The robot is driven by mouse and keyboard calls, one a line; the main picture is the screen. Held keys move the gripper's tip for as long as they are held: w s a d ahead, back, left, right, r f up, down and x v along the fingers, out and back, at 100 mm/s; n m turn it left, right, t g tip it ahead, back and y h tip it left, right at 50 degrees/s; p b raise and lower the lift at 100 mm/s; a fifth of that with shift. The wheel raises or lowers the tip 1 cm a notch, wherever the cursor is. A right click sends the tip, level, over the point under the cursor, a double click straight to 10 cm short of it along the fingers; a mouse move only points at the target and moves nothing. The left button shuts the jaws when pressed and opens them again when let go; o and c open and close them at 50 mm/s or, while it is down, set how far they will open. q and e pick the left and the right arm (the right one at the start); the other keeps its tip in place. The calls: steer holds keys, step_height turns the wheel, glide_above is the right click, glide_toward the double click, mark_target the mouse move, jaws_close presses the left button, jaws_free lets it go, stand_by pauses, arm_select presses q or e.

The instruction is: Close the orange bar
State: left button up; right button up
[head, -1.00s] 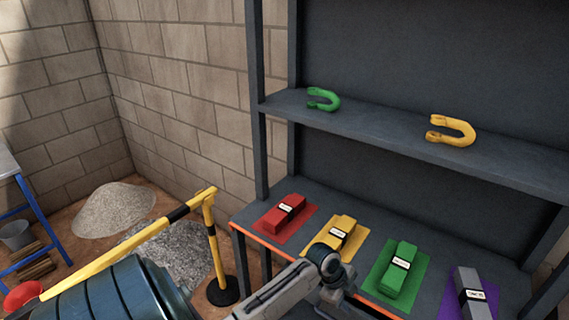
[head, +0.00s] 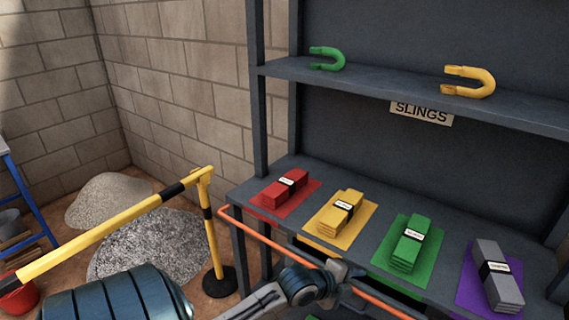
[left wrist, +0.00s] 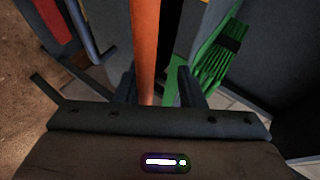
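The orange bar (head: 262,235) runs along the front of the dark shelf unit, just off the edge of its lower shelf. My left gripper (head: 346,270) is at the bar, partway along it, in front of the green sling stack. In the left wrist view the orange bar (left wrist: 145,45) passes between the fingers of my left gripper (left wrist: 157,78). The fingers stand apart, with a gap between the bar and the right-hand finger. The bar is close to the left-hand finger; I cannot tell whether they touch. The bar's right end is out of view. My right gripper is not in view.
Red (head: 285,187), yellow (head: 341,213), green (head: 410,243) and grey (head: 497,277) sling stacks lie on coloured mats on the lower shelf (head: 385,210). Green (head: 329,58) and yellow (head: 470,82) shackles sit above. A yellow-black barrier (head: 110,228) stands at left.

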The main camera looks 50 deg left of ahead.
arm_select(q)
step_height(320, 180, down, 2)
steer(key=t+b, duration=0.2)
steer(key=b, duration=0.2)
steer(key=m+t+b, duration=0.1)
steer(key=t+b, duration=0.1)
steer(key=b, duration=0.2)
steer(key=t+b, duration=0.1)
steer(key=b, duration=0.2)
steer(key=shift+f+m+t+b, duration=0.25)
steer(key=shift+m+t+b, duration=0.15)
steer(key=shift+s+a+p, duration=0.85)
steer(key=shift+s+p, duration=0.15)
steer(key=shift+s, duration=4.35)
steer(key=a+f+n+g+y+p, duration=0.2)
steer(key=a+f+n+g, duration=0.1)
steer(key=f, duration=0.8)
steer(key=s+a+f+n+g+y+p, duration=0.1)
steer(key=a+f+n+g+y+p, duration=0.2)
steer(key=a+f+n, duration=0.3)
steer(key=shift+s+a+f, duration=0.3)
steer(key=shift+a+f, duration=0.55)
steer(key=shift+f, duration=1.8)
